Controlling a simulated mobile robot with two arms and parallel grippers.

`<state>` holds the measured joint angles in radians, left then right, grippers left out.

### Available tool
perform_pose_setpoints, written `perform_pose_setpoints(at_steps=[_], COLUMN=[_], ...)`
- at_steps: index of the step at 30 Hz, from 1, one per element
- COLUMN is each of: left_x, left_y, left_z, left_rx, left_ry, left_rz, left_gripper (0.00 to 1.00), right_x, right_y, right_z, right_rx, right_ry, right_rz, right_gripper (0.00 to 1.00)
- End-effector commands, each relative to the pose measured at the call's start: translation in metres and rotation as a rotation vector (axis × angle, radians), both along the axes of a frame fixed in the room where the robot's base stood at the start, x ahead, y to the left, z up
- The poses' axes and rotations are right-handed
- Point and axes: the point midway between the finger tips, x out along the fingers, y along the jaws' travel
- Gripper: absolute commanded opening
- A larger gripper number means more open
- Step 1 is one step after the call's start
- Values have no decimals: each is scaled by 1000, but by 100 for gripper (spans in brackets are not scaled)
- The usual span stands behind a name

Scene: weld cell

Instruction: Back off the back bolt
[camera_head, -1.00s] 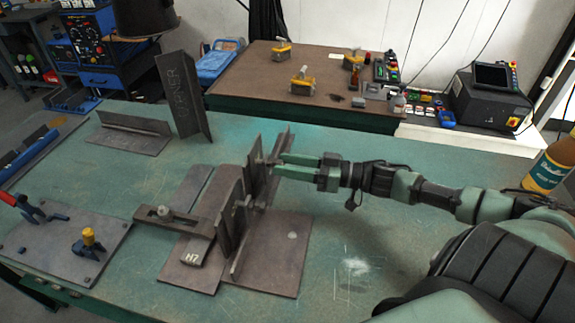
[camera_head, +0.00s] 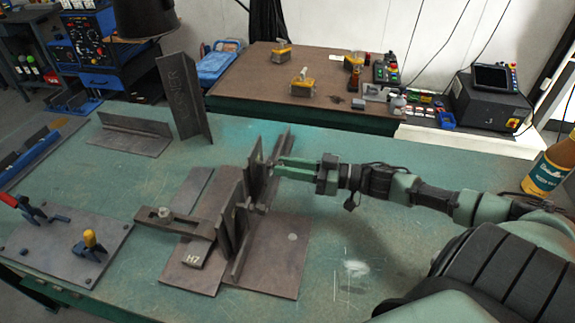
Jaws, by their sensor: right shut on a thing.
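A steel fixture with upright plates (camera_head: 232,212) stands on flat base plates (camera_head: 280,255) in the middle of the green table. A slotted clamp bar (camera_head: 183,224) with a nut (camera_head: 165,213) lies across its left side, above a block marked H7 (camera_head: 195,253). My right gripper (camera_head: 276,167) reaches in from the right, its fingers at the back upright plate (camera_head: 256,168). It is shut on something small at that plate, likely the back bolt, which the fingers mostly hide. My left gripper is not in view.
A plate with a red-handled toggle clamp (camera_head: 25,208) and a yellow-capped part (camera_head: 89,238) lies at left. Angle pieces (camera_head: 130,133) and a tall angle (camera_head: 183,97) stand behind. A bottle (camera_head: 551,165) stands at right.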

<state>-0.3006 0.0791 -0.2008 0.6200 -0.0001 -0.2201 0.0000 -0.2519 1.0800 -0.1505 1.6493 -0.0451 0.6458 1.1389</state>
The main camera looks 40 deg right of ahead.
Motion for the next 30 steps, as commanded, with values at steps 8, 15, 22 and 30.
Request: perform_pose_setpoints(at_steps=[8, 15, 22, 30], left_x=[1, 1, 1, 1], left_y=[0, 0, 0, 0], left_z=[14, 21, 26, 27], left_rx=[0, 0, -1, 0], left_ry=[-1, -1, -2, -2], left_rz=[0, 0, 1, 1], left_gripper=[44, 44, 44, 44], right_x=[0, 0, -1, -1], right_y=[0, 0, 1, 1], right_z=[3, 2, 1, 0], right_rx=[-165, -340, -508, -702], right_ry=[-144, -293, -435, -602], right_rz=[-1, -1, -2, -1], right_gripper=[0, 0, 0, 0])
